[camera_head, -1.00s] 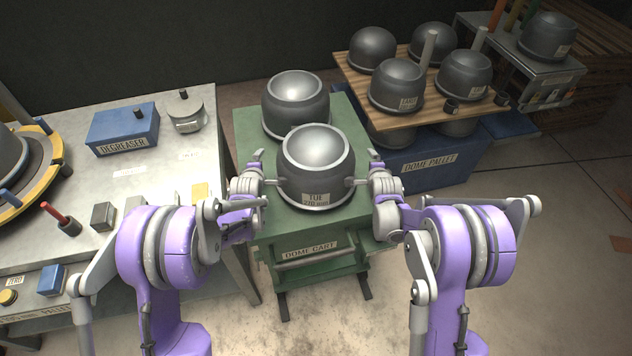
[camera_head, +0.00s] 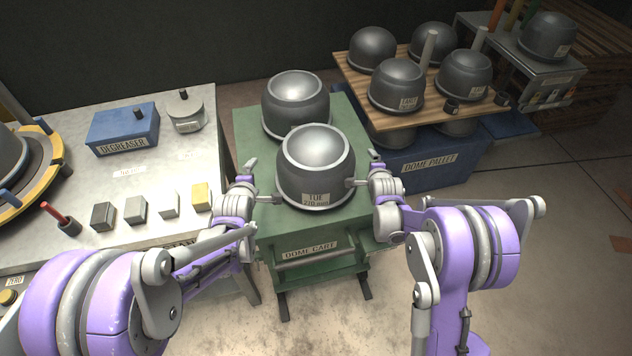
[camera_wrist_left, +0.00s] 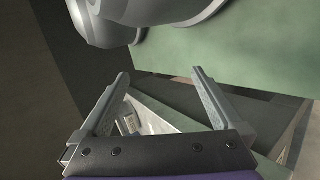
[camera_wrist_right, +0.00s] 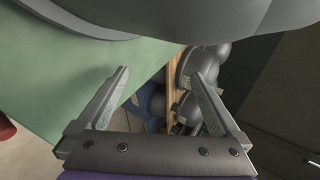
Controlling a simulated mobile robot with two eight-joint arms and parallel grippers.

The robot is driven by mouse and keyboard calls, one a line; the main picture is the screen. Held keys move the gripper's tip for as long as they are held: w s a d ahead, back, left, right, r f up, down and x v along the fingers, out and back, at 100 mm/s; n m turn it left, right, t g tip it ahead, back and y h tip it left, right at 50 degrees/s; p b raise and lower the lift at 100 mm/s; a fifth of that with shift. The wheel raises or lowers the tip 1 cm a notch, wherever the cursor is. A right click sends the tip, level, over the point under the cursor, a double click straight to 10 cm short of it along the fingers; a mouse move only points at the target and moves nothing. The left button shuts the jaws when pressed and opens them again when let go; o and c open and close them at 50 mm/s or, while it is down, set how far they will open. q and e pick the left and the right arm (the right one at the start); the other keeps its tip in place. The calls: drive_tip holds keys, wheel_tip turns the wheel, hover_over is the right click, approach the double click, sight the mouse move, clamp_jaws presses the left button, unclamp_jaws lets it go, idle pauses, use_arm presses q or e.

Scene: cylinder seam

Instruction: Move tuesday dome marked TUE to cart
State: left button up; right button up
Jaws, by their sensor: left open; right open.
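The dark grey TUE dome (camera_head: 316,165) sits upright on the near part of the green dome cart (camera_head: 246,130), its tag facing me. My left gripper (camera_head: 263,180) is open and empty at the dome's left side; a small gap shows there. My right gripper (camera_head: 362,169) is open close to the dome's right side; I cannot tell whether a finger touches it. In the left wrist view the fingers (camera_wrist_left: 160,88) are spread with no object between them. In the right wrist view the fingers (camera_wrist_right: 162,82) are also spread, with a dome (camera_wrist_right: 225,18) above them.
Another dome (camera_head: 295,100) stands behind on the cart. The blue dome pallet (camera_head: 430,174) with a wooden board (camera_head: 432,118) of several domes is at right. The bench (camera_head: 150,180) at left holds a blue degreaser box (camera_head: 123,128) and small blocks. Floor at right is clear.

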drive_tip(key=v, duration=1.1)
drive_tip(key=shift+r, duration=0.15)
use_arm(q)
drive_tip(key=shift+r, duration=0.1)
use_arm(e)
drive_tip(key=shift+s, duration=0.2)
use_arm(q)
drive_tip(key=s+r+m+g+p, duration=0.1)
drive_tip(key=s+r+m+g, duration=0.2)
drive_tip(key=s+m, duration=0.6)
drive_tip(key=s+r+m+g, duration=0.3)
drive_tip(key=s+m, duration=0.6)
drive_tip(key=s, duration=1.3)
drive_tip(key=shift+a+p, duration=0.25)
drive_tip(key=shift+p, duration=0.1)
use_arm(e)
drive_tip(key=s+r+n+g, duration=0.3)
drive_tip(key=s+n, duration=0.6)
drive_tip(key=s, duration=0.6)
drive_tip(key=s+r+n+g, duration=0.3)
drive_tip(key=s+n, duration=0.6)
drive_tip(key=s, duration=0.6)
drive_tip(key=shift+s+d, duration=0.25)
drive_tip(key=shift+s, duration=0.15)
